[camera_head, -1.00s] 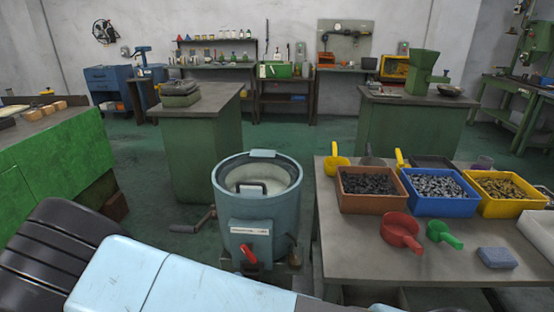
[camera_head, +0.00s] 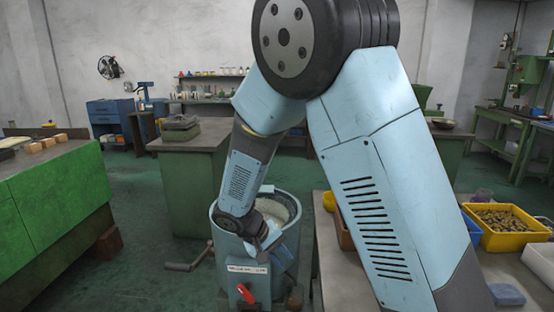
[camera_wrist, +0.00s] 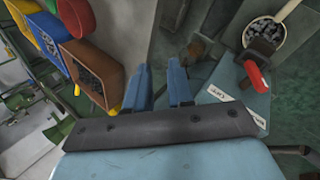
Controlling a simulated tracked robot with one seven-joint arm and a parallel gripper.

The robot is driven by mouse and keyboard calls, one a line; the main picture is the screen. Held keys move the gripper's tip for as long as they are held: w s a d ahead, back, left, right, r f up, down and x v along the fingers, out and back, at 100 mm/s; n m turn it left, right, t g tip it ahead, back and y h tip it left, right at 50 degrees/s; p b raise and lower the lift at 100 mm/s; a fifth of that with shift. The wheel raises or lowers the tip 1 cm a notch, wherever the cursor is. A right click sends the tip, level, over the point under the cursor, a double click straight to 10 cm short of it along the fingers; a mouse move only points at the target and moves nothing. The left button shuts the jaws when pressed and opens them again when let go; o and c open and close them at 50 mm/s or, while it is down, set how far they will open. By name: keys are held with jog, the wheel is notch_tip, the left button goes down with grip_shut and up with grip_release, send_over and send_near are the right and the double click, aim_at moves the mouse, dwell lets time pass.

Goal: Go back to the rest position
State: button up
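My gripper (camera_wrist: 160,88) shows in the wrist view as two blue fingers standing apart, with nothing between them. In the head view my arm reaches forward and down, and the hand is in front of the light-blue drum machine (camera_head: 228,228); the fingertips are not clear there. The drum has a white label and a red handle (camera_head: 245,293). In the wrist view the red handle (camera_wrist: 257,77) is to the right of the fingers, apart from them. Beyond it is a pale round container (camera_wrist: 262,33) with grey pieces in it.
A green bench (camera_head: 55,180) stands left.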

jog(key=s+d+r+m+g+y, duration=0.1)
jog(key=d+r+m+y, duration=0.15)
jog(key=d+r, duration=0.6)
jog(key=s+d+r+m+t+y, duration=0.2)
jog(key=s+d+r+t+y, duration=0.2)
jog(key=s+d+r, duration=0.9)
jog(key=shift+s+d+r+t, duration=0.3)
jog(key=shift+s+d+r, duration=0.1)
jog(key=shift+s+r, duration=1.65)
